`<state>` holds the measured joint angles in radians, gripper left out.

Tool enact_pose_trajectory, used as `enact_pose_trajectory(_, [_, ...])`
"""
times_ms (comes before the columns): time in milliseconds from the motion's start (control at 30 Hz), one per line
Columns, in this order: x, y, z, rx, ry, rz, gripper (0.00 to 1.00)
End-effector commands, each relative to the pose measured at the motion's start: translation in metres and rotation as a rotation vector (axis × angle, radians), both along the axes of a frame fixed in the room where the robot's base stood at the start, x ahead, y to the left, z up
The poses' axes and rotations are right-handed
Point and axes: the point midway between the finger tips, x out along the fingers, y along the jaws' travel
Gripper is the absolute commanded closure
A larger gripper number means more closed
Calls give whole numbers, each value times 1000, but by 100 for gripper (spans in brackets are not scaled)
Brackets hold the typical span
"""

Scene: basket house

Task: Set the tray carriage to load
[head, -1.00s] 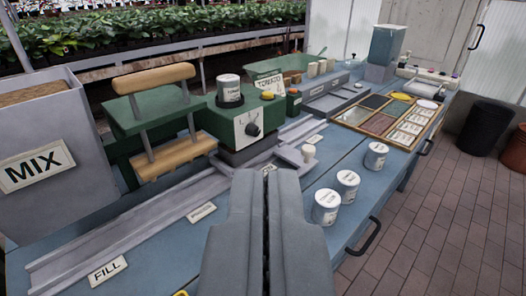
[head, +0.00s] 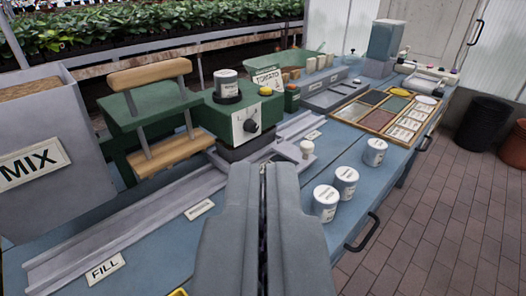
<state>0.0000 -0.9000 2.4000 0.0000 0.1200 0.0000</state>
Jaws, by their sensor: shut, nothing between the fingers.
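The tray carriage (head: 287,150) looks like a grey piece with a cream knob (head: 307,149), sitting on the long grey rail (head: 120,228) beside the green machine. The rail runs along the blue bench, with a FILL label (head: 105,269) at its near end. Another label (head: 199,209) lies farther along and one more (head: 313,135) lies beyond the carriage; both are too small to read. My gripper (head: 263,170) is shut and empty, in front of and left of the knob in the picture. It hides part of the rail and bench.
A green machine (head: 240,120) with a dial stands behind the rail. A MIX bin (head: 45,185) is at left. White cans (head: 346,181) stand right of my gripper. A compartment tray (head: 375,125) lies farther back. Bare bench lies between rail and cans.

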Motion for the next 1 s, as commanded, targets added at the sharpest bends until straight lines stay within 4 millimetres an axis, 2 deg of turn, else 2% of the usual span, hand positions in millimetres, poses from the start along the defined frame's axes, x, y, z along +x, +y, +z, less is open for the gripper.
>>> enact_pose_trajectory(33, [0, 0, 0, 0, 1, 0, 90])
enact_pose_trajectory(200, [14, -2, 2, -4, 41, -6, 57])
enact_pose_trajectory(267, [25, -4, 4, -8, 74, -11, 49])
enact_pose_trajectory(667, [122, -24, 6, -28, 380, -39, 49])
enact_pose_trajectory(1000, [202, -47, -9, -31, 643, -45, 49])
